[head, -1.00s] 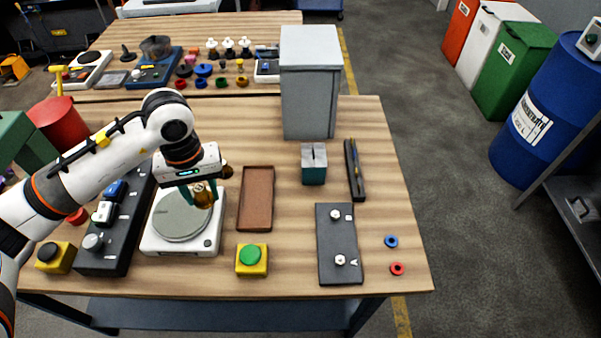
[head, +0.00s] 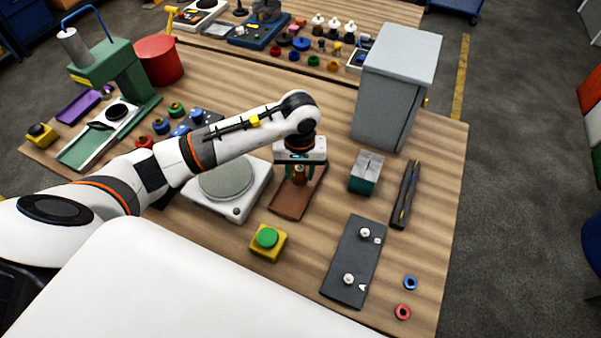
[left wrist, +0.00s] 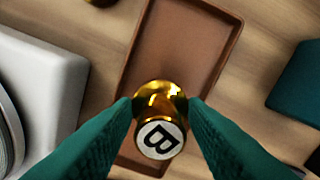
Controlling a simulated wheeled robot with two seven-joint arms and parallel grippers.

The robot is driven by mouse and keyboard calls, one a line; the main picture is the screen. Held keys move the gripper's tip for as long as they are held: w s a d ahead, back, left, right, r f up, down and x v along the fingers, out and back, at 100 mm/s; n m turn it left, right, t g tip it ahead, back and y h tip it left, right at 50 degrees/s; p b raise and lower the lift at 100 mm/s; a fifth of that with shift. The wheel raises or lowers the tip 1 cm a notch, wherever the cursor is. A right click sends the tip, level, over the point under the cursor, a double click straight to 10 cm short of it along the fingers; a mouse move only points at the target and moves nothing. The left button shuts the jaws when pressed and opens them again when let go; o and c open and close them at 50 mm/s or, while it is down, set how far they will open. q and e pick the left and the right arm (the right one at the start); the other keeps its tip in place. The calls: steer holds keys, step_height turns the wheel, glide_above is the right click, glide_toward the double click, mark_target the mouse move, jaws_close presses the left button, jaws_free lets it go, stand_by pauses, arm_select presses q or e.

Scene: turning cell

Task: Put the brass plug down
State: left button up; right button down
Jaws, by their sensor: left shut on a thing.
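The brass plug (left wrist: 161,103) is a shiny gold piece with a white disc marked with a black letter B. My left gripper (left wrist: 160,112) is shut on it, with a green finger on each side. In the head view, my left gripper (head: 299,182) is over the brown tray (head: 291,206), and the plug shows only as a small brownish bit between the fingers. In the left wrist view the tray (left wrist: 190,50) lies behind the plug. I cannot tell whether the plug touches the tray floor. My right gripper is not in view.
A white scale (head: 249,204) stands left of the tray, and a yellow box with a green button (head: 267,240) is in front. A teal-and-grey block (head: 366,174) and a grey cabinet (head: 396,90) stand to the right. A dark plate (head: 354,262) lies front right.

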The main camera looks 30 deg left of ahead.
arm_select(q)
step_height(320, 180, down, 2)
steer(key=shift+f, duration=0.1)
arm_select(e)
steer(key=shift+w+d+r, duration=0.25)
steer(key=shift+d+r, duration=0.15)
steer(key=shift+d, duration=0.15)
arm_select(q)
steer(key=shift+f, duration=0.1)
steer(key=shift+f, duration=0.15)
steer(key=o, duration=0.7)
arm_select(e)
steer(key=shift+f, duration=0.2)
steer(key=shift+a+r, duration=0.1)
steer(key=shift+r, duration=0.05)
